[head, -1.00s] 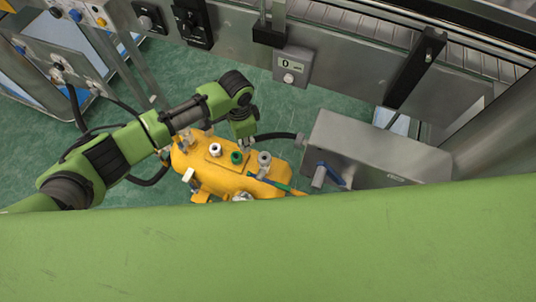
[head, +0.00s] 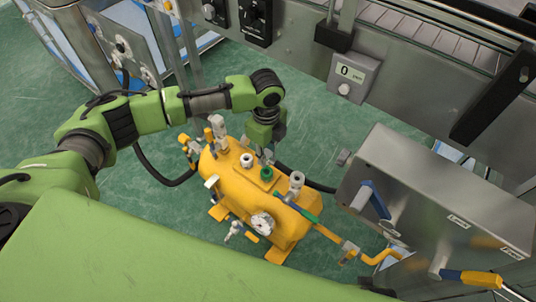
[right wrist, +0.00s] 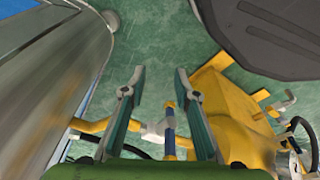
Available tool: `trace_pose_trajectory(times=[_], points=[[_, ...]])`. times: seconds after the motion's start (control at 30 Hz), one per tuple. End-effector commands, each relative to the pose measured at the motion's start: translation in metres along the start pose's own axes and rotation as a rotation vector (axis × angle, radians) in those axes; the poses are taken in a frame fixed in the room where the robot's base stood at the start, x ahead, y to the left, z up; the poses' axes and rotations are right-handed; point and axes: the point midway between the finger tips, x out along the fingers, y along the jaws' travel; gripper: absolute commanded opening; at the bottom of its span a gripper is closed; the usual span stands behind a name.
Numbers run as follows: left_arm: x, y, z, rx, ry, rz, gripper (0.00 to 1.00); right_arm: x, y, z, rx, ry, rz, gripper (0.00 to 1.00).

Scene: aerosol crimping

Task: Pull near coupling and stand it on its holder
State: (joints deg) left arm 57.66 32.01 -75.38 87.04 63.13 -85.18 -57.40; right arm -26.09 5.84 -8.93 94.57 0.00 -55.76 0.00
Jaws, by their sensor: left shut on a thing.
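The yellow tank (head: 240,195) stands on the floor with several fittings on top. My left gripper (head: 268,152) points down just behind the green fitting (head: 267,173) on the tank. It is shut on a small grey part, which looks like a coupling but is mostly hidden by the fingers. A pale fitting (head: 246,160) and a grey upright fitting (head: 297,180) stand to either side of the green one. My right gripper (right wrist: 158,75) is open in the right wrist view, and a blue handle (right wrist: 170,125) shows between its fingers, contact unclear.
A steel box (head: 440,190) with a blue lever (head: 375,200) stands right of the tank. A black hose (head: 315,184) runs between the gripper area and the box. A yellow pipe (head: 377,258) crosses in front of the box. Green floor (head: 310,125) is open behind the tank.

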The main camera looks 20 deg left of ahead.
Motion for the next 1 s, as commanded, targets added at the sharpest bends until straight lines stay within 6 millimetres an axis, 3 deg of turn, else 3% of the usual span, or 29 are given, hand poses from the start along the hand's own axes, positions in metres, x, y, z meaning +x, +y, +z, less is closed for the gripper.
trace_pose_trajectory(times=[1.0], points=[[0.024,0.000,0.000,-0.001,0.000,0.000,0.00,-0.091,0.005,-0.043,0.009,0.056,0.009,0.28]])
